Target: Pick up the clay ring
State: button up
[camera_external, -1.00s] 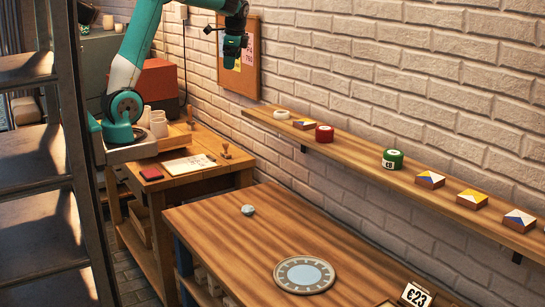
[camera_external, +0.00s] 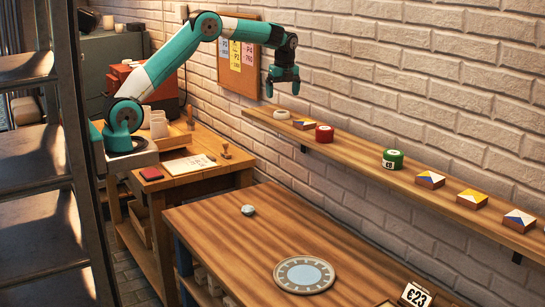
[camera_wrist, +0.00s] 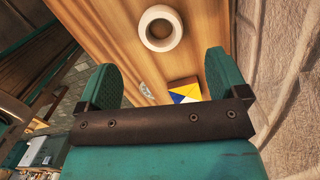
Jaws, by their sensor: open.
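The clay ring (camera_external: 281,114) is a white round ring at the left end of the wooden wall shelf. In the wrist view the ring (camera_wrist: 161,28) lies flat, its dark centre facing the camera, beyond my fingers and roughly between them. My gripper (camera_external: 283,92) is over the shelf's left end, above the ring and apart from it. Its fingers point down. In the wrist view my gripper (camera_wrist: 160,80) is open, with nothing between its two teal fingers.
A blue, yellow and white tile block (camera_external: 304,124) sits just right of the ring, then a red tin (camera_external: 324,134) and a green tin (camera_external: 392,159). The brick wall (camera_external: 430,90) runs close behind the shelf (camera_external: 350,153). A painted plate (camera_external: 304,274) lies on the table below.

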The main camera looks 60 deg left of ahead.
aim_at(282, 112)
jog(key=shift+a+f+p, duration=0.15)
jog(key=shift+f+p, duration=0.6)
jog(key=shift+f, duration=1.1)
jog(key=shift+a+f+p, duration=0.15)
jog(key=shift+f+p, duration=0.6)
jog(key=shift+f, duration=1.05)
jog(key=c, duration=1)
